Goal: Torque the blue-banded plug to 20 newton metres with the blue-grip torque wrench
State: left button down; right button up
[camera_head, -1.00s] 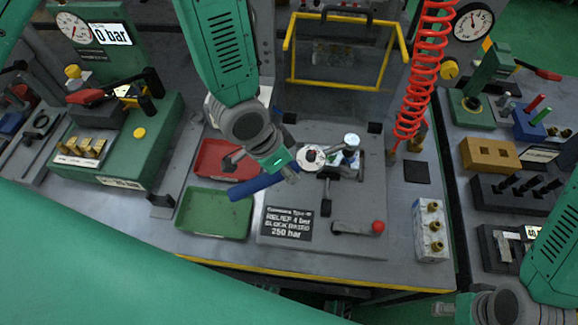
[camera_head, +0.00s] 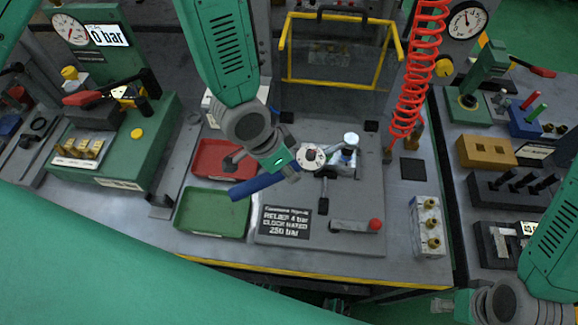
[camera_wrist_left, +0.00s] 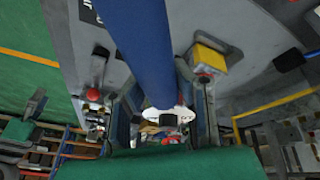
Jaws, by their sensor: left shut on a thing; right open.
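The torque wrench's blue grip (camera_head: 257,185) is held in my left gripper (camera_head: 288,168), which is shut on it. It slants up to the right toward a round white dial (camera_head: 311,156) beside the metal valve block (camera_head: 345,158). In the left wrist view the blue grip (camera_wrist_left: 140,45) runs down between the fingers of my left gripper (camera_wrist_left: 165,115). A silver fitting (camera_head: 351,139) stands on top of the block. I cannot make out the blue-banded plug or whether the wrench is seated on it. My right gripper (camera_head: 443,305) is open and empty at the bottom right.
A red tray (camera_head: 198,168) and a green tray (camera_head: 188,222) lie left of the fixture. A lever with a red knob (camera_head: 375,225) is in front. A brass-fitted block (camera_head: 430,252) stands right. A red coiled hose (camera_head: 412,80) hangs behind. A yellow-framed guard (camera_head: 285,50) is raised.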

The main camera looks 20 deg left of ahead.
pick_arm(q)
jog(key=shift+d+f+b, duration=0.1)
jog(key=shift+f+b, duration=0.5)
jog(key=shift+f, duration=0.35)
dwell(0.4)
jog(key=shift+w+a+r+m+p, duration=0.1)
jog(key=shift+w+a+m+p, duration=0.2)
jog(key=shift+w, duration=0.1)
jog(key=shift+w+a+m+g+p, duration=0.3)
jog(key=shift+w+a+m+p, duration=0.05)
jog(key=shift+w+a+m, duration=0.25)
jog(key=shift+w+a+m+g+p, duration=0.15)
jog(key=shift+w+a+m+p, duration=0.15)
jog(key=shift+w+m+p, duration=0.15)
jog(key=shift+w+a+m+g+p, duration=0.15)
jog(key=shift+w+a+m+p, duration=0.15)
jog(key=shift+w, duration=0.25)
jog(key=shift+s+d+n+t, duration=0.2)
jog(key=shift+s+d+n, duration=0.25)
jog(key=shift+s, duration=0.15)
jog(key=shift+s+d+n+t, duration=0.2)
jog(key=shift+s+d+n, duration=0.15)
jog(key=shift+s, duration=0.2)
jog(key=shift+r, duration=0.1)
